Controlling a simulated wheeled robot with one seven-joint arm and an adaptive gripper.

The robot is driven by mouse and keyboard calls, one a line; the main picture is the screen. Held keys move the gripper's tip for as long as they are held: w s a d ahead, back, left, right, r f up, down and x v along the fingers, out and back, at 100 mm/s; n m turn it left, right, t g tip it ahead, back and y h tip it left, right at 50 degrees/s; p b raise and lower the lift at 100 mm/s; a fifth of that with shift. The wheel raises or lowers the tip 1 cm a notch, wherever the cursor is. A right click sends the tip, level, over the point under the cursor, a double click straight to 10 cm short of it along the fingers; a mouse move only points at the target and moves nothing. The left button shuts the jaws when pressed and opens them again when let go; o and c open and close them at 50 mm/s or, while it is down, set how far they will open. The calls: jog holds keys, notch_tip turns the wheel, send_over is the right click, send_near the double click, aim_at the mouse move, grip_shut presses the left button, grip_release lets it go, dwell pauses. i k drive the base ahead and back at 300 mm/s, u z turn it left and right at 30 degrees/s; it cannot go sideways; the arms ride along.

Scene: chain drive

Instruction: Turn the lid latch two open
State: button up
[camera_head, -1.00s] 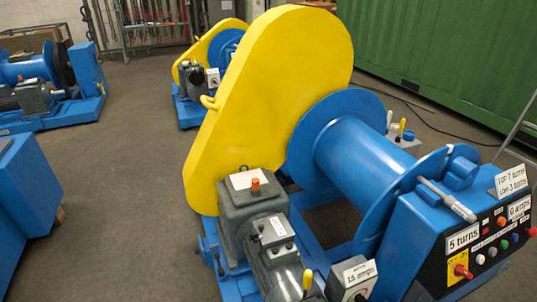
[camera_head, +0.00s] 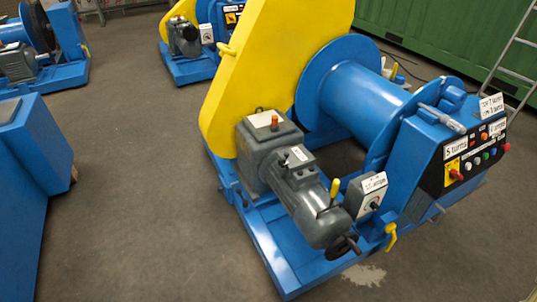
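A blue winch machine fills the right half of the head view. Its tall yellow chain guard (camera_head: 265,80) stands behind a grey gearbox and motor (camera_head: 310,200). A yellow lever (camera_head: 335,188) stands up by the motor, and a yellow handle (camera_head: 391,235) sits low on the front of the blue frame. I cannot tell which part is lid latch two. My gripper is not in the view.
A control panel (camera_head: 480,150) with several buttons and labels is at the right. A blue drum (camera_head: 360,90) lies behind it. Another blue box (camera_head: 30,170) stands at the left. Grey floor (camera_head: 150,190) between them is clear. A ladder leans at the far right.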

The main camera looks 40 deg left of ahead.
aim_at(282, 162)
jog(key=u, duration=1.4)
